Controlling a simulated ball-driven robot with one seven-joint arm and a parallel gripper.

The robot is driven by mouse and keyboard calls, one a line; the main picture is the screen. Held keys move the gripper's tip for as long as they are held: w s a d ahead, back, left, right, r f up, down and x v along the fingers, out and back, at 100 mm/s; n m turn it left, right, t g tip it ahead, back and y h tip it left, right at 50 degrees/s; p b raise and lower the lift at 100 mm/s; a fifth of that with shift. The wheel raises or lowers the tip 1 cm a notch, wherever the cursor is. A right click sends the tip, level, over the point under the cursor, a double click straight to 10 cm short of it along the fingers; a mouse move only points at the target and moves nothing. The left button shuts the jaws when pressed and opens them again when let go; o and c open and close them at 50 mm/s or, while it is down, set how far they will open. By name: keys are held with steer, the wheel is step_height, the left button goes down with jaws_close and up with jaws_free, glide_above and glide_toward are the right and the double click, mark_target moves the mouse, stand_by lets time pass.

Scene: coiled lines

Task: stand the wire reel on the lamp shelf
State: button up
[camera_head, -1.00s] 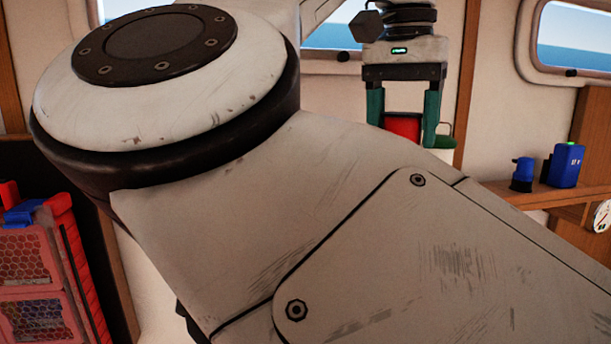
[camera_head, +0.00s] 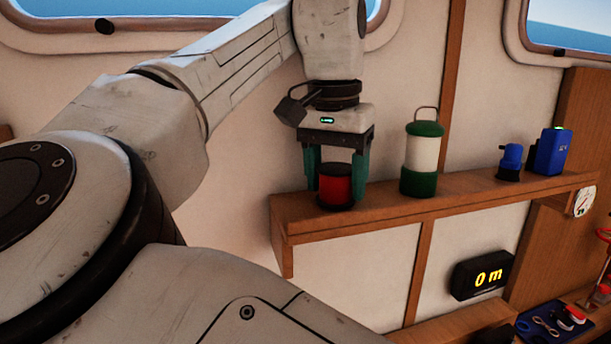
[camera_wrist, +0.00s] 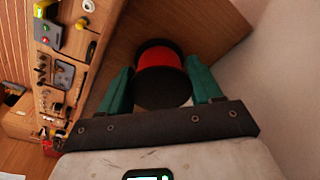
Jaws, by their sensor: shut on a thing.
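The wire reel (camera_head: 336,186), red with black end discs, is upright between the teal fingers of my gripper (camera_head: 338,178), which is shut on it. It is at the left end of the wooden lamp shelf (camera_head: 385,207), its lower disc at the shelf top; I cannot tell for sure whether it touches. In the wrist view the reel (camera_wrist: 162,58) sits between both fingers of my gripper (camera_wrist: 160,85), with the brown shelf board (camera_wrist: 215,28) beyond it. A green and white lantern (camera_head: 421,160) stands on the shelf just right of my gripper.
A small blue item (camera_head: 510,162) and a blue box (camera_head: 551,152) stand further right on the shelf. Bare shelf lies between the lantern and them. A depth display (camera_head: 483,276) reading 0 m and a gauge (camera_head: 584,201) are below. The window wall is close behind.

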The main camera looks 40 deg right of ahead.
mark_target(331, 170)
steer(key=shift+w+f, duration=0.15)
steer(key=shift+w, duration=0.05)
steer(key=shift+s+f, duration=0.1)
steer(key=o, duration=1.2)
steer(key=r, duration=0.4)
steer(key=a+r, duration=0.1)
steer(key=r, duration=0.7)
steer(key=shift+s+a+r, duration=0.1)
steer(key=shift+s+a, duration=0.05)
steer(key=shift+s, duration=0.15)
